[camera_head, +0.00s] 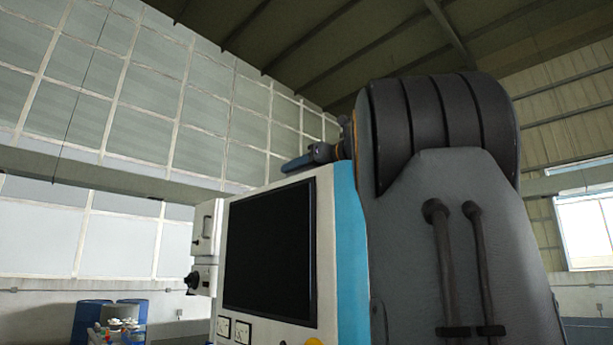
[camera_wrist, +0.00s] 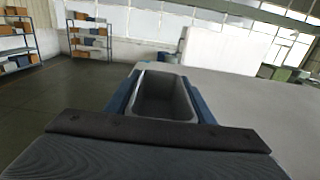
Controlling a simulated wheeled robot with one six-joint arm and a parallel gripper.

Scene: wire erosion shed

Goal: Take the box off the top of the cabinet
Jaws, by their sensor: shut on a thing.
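The box (camera_wrist: 163,97) is a grey, open-topped, empty-looking bin in the middle of the wrist view. My gripper (camera_wrist: 161,74) has a blue finger along each side of it and is shut on it. The pale grey top of the cabinet (camera_wrist: 253,101) spreads to the right of and beyond the box. I cannot tell whether the box touches it. In the head view the cabinet (camera_head: 340,215) is white and teal with a black screen. A dark blue piece, seemingly part of my gripper (camera_head: 309,157), shows at its top edge; the box cannot be made out there.
My arm hides the right side of the head view. Blue drums (camera_head: 88,318) stand low at the left. Shelves (camera_wrist: 88,36) with boxes stand at the back left in the wrist view, with open dark floor (camera_wrist: 65,95) before them. A white block (camera_wrist: 222,49) rises beyond the box.

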